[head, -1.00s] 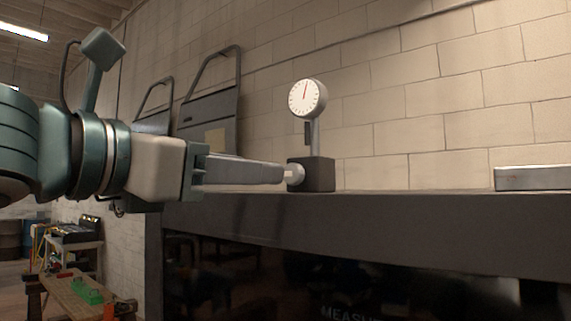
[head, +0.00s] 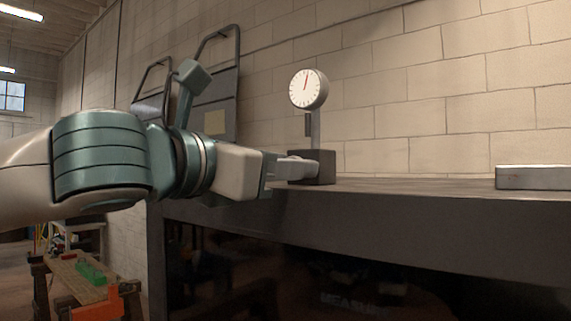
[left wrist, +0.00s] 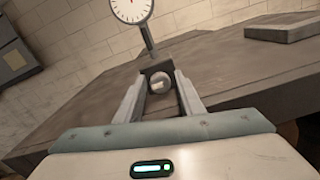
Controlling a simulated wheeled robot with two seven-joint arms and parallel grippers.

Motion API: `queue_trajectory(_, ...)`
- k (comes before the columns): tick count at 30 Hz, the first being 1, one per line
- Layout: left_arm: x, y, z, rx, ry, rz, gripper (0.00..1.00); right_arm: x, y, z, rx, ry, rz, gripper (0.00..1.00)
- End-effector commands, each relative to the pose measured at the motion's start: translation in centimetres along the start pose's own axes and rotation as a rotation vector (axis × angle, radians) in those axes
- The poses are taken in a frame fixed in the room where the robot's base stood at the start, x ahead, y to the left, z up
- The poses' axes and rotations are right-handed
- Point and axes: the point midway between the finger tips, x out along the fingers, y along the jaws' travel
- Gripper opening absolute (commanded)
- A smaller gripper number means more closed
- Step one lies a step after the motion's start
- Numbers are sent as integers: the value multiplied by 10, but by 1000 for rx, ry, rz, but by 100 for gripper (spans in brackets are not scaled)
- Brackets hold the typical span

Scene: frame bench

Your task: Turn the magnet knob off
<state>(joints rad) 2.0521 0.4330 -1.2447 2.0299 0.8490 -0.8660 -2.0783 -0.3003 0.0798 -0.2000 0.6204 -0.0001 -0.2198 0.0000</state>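The dial gauge (head: 309,89) stands upright on a post above a dark magnetic base block (head: 325,168) on the bench top. In the left wrist view the round pale knob (left wrist: 160,83) sits on the face of the base (left wrist: 157,67), and the dial (left wrist: 131,8) is cut by the top edge. My left gripper (head: 300,167) reaches in from the left with its fingertips at the base. In the left wrist view its fingers (left wrist: 159,82) are apart, one on each side of the knob. The head view hides most of the knob behind the fingers. My right gripper is not in view.
A flat grey metal block (head: 533,177) lies to the right on the bench (head: 430,190); it also shows in the left wrist view (left wrist: 284,29). The bench between it and the gauge is clear. A brick wall (head: 440,80) stands close behind.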

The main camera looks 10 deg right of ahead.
Motion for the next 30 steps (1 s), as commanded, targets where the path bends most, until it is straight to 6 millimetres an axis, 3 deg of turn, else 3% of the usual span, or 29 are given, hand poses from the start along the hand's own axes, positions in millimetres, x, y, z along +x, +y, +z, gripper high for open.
queue_trajectory(1,0,0,0,0,0,0,22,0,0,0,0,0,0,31)
queue_trajectory(3,0,0,0,0,0,0,5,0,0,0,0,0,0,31)
queue_trajectory(4,0,0,0,0,0,0,2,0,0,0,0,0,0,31)
queue_trajectory(17,0,0,0,-60,1,0,2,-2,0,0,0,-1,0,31)
queue_trajectory(30,0,1,-1,-347,1,-1,2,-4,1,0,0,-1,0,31)
